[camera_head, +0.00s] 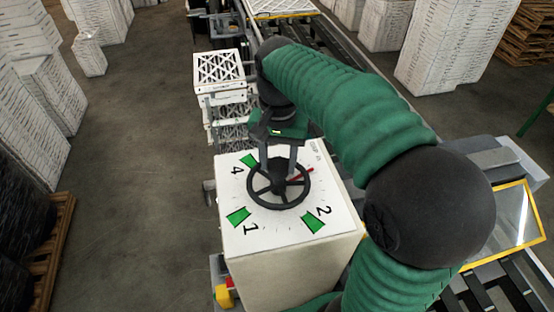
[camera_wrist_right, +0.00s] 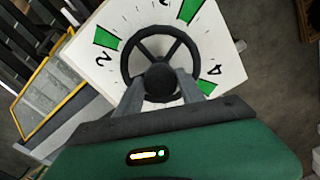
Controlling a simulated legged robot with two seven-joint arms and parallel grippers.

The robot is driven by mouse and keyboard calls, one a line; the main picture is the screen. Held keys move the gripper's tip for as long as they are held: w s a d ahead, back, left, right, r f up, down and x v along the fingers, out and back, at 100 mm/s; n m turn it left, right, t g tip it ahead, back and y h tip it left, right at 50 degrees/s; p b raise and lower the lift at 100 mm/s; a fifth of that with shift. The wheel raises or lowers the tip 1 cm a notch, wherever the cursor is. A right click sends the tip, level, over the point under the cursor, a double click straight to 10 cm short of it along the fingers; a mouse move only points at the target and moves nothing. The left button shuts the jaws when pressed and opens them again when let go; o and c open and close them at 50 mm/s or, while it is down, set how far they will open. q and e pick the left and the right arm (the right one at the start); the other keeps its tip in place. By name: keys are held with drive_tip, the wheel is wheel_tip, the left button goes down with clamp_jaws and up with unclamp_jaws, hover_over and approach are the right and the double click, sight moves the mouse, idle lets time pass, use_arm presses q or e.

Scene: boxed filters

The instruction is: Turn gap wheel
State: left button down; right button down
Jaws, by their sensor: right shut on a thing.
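The gap wheel (camera_head: 252,187) is a black spoked handwheel on the white top of a box (camera_head: 290,240). The top carries green marks and the numbers 1, 2 and 4; a red pointer (camera_head: 301,173) shows at the wheel's right side. My right gripper (camera_head: 279,172) comes down from above with its fingers at the wheel, shut on it. In the right wrist view the wheel (camera_wrist_right: 127,62) lies between the grey fingers (camera_wrist_right: 160,88), around its dark hub. The fingertips' exact contact is partly hidden. My left gripper is not in view.
A stack of white framed filters (camera_head: 219,75) stands behind the box. A conveyor (camera_head: 335,45) runs behind my green right arm. A yellow-framed panel (camera_head: 505,225) is at the right. Stacks of white boxes (camera_head: 45,90) stand at the left, with open floor between.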

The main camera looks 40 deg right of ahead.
drive_tip(key=n, duration=0.5)
drive_tip(key=shift+d+n+p, duration=0.1)
drive_tip(key=shift+n+p, duration=0.2)
drive_tip(key=shift+p, duration=0.05)
drive_tip(key=n, duration=0.9)
drive_tip(key=shift+p, duration=0.35)
drive_tip(key=n, duration=0.4)
drive_tip(key=shift+d+f, duration=0.1)
drive_tip(key=shift+f, duration=0.05)
drive_tip(key=shift+n, duration=0.3)
